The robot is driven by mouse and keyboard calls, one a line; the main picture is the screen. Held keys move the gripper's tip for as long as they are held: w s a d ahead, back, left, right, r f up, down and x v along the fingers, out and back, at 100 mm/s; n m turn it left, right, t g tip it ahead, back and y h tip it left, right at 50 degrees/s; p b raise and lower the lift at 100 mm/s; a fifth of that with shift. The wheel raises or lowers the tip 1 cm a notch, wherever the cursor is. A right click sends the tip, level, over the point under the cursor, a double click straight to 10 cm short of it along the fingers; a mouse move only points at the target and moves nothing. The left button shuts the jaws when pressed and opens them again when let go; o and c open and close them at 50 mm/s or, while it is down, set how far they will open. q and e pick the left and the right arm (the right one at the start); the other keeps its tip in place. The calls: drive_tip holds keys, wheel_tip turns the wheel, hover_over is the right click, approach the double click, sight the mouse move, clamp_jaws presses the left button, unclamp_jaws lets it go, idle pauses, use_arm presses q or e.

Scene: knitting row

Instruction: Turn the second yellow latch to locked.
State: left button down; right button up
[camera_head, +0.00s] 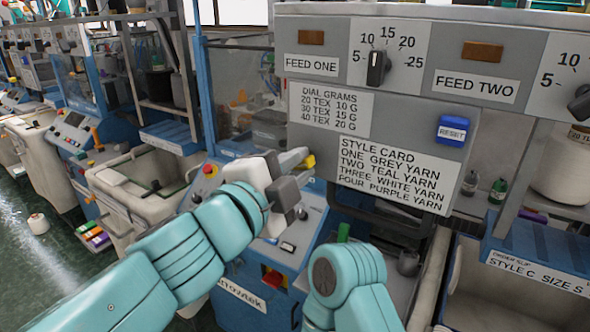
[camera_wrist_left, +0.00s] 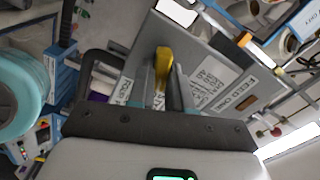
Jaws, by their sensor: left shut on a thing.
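No other yellow latch can be made out. My right arm shows at the bottom middle of the head view, but its gripper does not show.
A blue machine (camera_head: 285,255) stands below my left gripper. A pale bin (camera_head: 135,190) is at left, beside open floor.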

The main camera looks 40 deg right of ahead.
use_arm(q)
drive_tip(key=shift+f+m+b, duration=0.1)
drive_tip(key=shift+m+b, duration=0.3)
drive_tip(key=shift+m, duration=1.5)
drive_tip(key=c, duration=1.1)
unclamp_jaws()
drive_tip(key=v, duration=1.6)
drive_tip(key=shift+a+b, duration=0.15)
drive_tip(key=shift+b, duration=0.25)
